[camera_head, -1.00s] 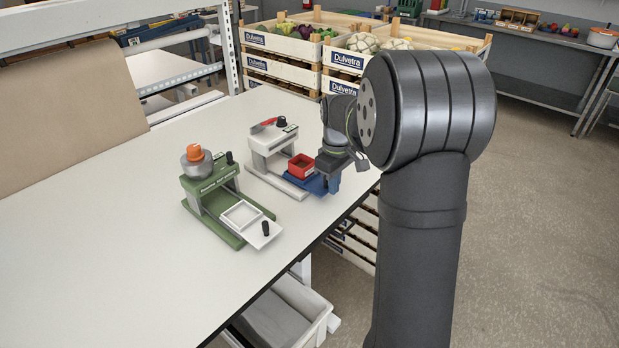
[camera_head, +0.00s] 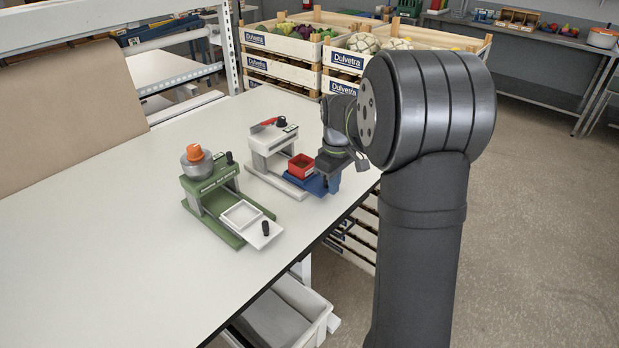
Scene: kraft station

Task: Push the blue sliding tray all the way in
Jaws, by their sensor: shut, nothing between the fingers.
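The blue sliding tray (camera_head: 313,186) sticks out of the front of the white device (camera_head: 272,140) on the table. A red square container (camera_head: 301,166) sits on the tray's inner part. My gripper (camera_head: 333,185) is at the tray's outer end, pointing down, with its fingers shut. It partly hides that end, so I cannot tell whether the fingers touch the tray or its handle.
A green device (camera_head: 213,196) with an orange-topped metal part and a white pulled-out tray (camera_head: 252,223) stands to the left. The table's front edge (camera_head: 300,258) runs close to my gripper. The left of the tabletop (camera_head: 90,260) is clear.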

